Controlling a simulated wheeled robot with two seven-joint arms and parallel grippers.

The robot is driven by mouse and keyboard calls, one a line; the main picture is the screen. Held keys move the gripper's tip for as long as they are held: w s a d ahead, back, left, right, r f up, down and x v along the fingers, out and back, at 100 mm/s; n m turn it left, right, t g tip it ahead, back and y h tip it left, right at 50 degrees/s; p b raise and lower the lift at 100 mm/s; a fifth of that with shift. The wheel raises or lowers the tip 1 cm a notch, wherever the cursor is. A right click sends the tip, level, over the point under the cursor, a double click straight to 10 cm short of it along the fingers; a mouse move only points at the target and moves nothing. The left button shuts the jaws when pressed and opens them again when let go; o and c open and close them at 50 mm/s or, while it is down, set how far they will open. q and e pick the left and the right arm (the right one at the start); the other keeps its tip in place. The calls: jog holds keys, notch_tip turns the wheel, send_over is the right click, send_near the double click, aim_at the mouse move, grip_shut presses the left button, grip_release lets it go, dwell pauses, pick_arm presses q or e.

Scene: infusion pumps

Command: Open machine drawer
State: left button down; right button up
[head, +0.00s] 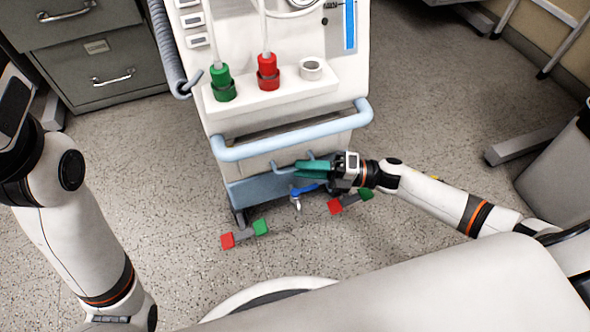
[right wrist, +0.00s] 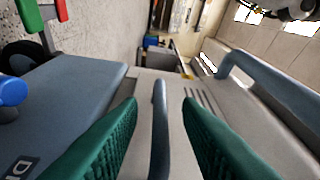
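The white machine (head: 285,100) stands upright in the middle of the head view. Its lower beige front panel (head: 240,167) bears a thin blue-grey drawer handle (right wrist: 160,130), partly hidden by my gripper in the head view. The drawer looks shut. My right gripper (head: 302,168) is at this handle, below the big light-blue rail. In the right wrist view its two green fingers (right wrist: 160,143) are spread, one on each side of the handle bar, with gaps visible. My left arm (head: 70,215) shows at the left; its gripper is out of frame.
The light-blue rail (head: 295,138) juts out above my right gripper. A blue base ledge (head: 250,190) lies below, with red and green pedals (head: 243,234) near the floor. A grey cabinet (head: 95,65) stands at the back left.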

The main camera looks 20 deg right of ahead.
jog(key=shift+b+x, duration=0.3)
jog(key=shift+x, duration=1.15)
jog(key=shift+c, duration=0.4)
grip_shut()
